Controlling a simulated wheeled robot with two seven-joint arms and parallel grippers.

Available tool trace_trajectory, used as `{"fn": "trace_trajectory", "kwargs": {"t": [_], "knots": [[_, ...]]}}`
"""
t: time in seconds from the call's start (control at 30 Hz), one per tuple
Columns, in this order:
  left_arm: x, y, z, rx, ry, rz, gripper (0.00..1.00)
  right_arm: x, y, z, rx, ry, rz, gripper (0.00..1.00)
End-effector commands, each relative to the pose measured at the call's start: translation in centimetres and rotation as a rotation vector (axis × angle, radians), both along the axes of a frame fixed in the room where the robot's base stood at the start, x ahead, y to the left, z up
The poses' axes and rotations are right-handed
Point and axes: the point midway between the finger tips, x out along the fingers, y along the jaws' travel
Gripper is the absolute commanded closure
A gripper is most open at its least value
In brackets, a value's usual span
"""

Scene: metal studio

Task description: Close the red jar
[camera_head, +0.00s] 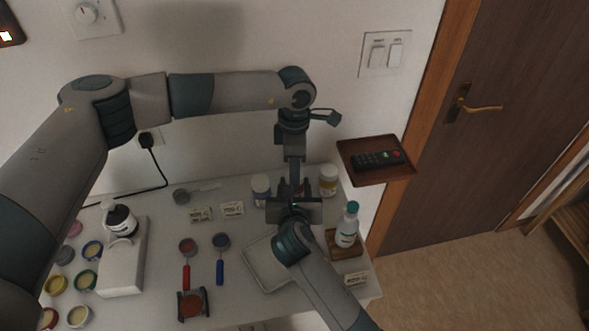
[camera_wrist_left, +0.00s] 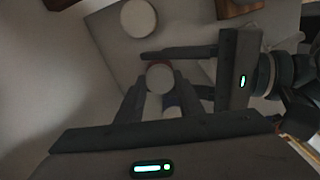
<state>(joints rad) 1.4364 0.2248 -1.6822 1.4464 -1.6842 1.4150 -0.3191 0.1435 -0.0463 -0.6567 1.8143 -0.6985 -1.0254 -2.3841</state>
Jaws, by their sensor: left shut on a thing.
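The red jar (camera_head: 303,188) stands near the wall end of the table, mostly hidden by both grippers in the head view; only a little red shows. In the left wrist view, a round white lid (camera_wrist_left: 160,78) with a reddish edge sits between my left fingertips. My left gripper (camera_head: 294,183) comes from above and is shut on this lid; it also shows in the wrist view (camera_wrist_left: 157,88). My right gripper (camera_head: 297,189) comes from the front, its dark fingers at the jar; one finger lies beside the lid in the wrist view. Its grip on the jar is hidden.
A white-lidded jar (camera_head: 261,190) stands left of the grippers, and a yellow-labelled jar (camera_head: 328,180) right. A bottle (camera_head: 347,225) stands on a wooden block (camera_head: 345,249). A pale tray (camera_head: 262,272) lies in front. A wall shelf (camera_head: 400,172) holds a remote (camera_head: 377,159).

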Motion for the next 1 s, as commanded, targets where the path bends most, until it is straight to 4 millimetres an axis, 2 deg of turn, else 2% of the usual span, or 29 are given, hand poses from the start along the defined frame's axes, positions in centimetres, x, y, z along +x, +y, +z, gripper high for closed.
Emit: {"fn": "trace_trajectory", "kwargs": {"t": [0.2,0.33,0.37,0.43,0.77,1.0], "knots": [[0.0,0.0,0.0,0.001,0.0,-0.305,0.93,0.0,0.0,0.0,0.0,0.0,0.0,1.0],[0.0,0.1,0.0,0.001,0.0,-0.292,0.93,0.0,0.0,0.0,0.0,0.0,0.0,1.0],[0.0,0.1,0.0,0.001,0.0,-0.291,0.64,0.0,0.0,0.0,0.0,0.0,-0.001,1.0],[0.0,0.1,0.0,0.001,0.0,-0.29,0.48,0.0,0.0,0.0,0.0,0.0,-0.001,1.0],[0.0,0.0,0.1,0.0,0.0,-0.289,0.48,0.0,0.0,0.0,0.0,0.0,0.0,1.0],[0.1,0.0,2.1,-0.001,-0.003,-0.289,0.48,0.0,0.0,0.0,0.0,0.0,0.0,1.0]]}}
